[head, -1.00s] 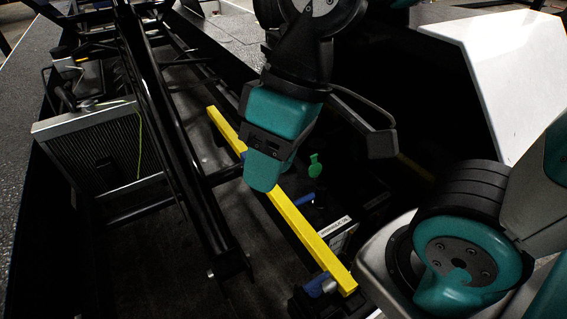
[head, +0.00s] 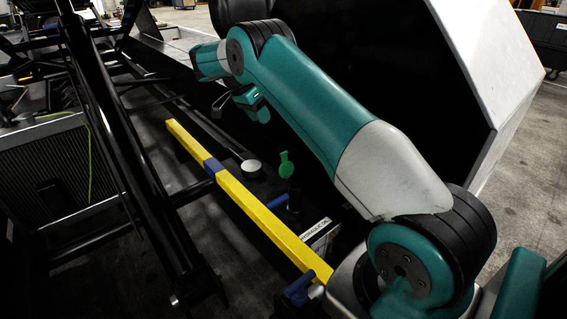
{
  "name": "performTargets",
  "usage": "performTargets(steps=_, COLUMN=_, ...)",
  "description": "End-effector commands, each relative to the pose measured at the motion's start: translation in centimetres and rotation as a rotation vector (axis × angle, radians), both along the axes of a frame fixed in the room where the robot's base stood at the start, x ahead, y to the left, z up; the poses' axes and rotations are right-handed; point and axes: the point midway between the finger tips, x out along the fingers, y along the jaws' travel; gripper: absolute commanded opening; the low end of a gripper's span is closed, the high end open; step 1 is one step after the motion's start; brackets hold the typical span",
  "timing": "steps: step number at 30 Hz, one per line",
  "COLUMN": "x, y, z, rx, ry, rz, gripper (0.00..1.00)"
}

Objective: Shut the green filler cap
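The green filler cap (head: 286,164) stands raised on edge, with its round part above a narrow stem. It sits just above a dark upright neck (head: 294,198), right of the yellow bar. It looks open, though the hinge is too small to make out. My gripper (head: 222,104) is beyond and up-left of the cap, apart from it, partly behind my arm. One dark finger shows; the other is hidden, so its opening cannot be judged. Nothing is seen held.
A yellow bar (head: 250,208) with a blue band runs diagonally left of the cap. A pale round fitting (head: 251,168) and a blue handle (head: 270,206) are close by. A black and white housing (head: 484,60) rises at right. A radiator (head: 45,170) is at left.

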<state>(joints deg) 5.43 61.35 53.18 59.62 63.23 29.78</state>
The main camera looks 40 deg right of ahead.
Motion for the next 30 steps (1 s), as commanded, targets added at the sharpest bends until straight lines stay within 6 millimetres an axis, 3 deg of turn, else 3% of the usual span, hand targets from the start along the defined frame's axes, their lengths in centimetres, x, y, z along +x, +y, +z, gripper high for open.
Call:
performTargets(steps=8, x=-0.9, y=-1.6, z=-3.9, rx=-0.005, ry=0.000, rz=-0.024, gripper=0.37)
performTargets(steps=21, x=-2.9, y=-5.2, z=-12.5, rx=-0.003, ry=0.001, rz=-0.022, gripper=0.37)
performTargets(steps=30, x=-3.5, y=-6.6, z=-15.7, rx=-0.004, ry=-0.002, rz=-0.020, gripper=0.37)
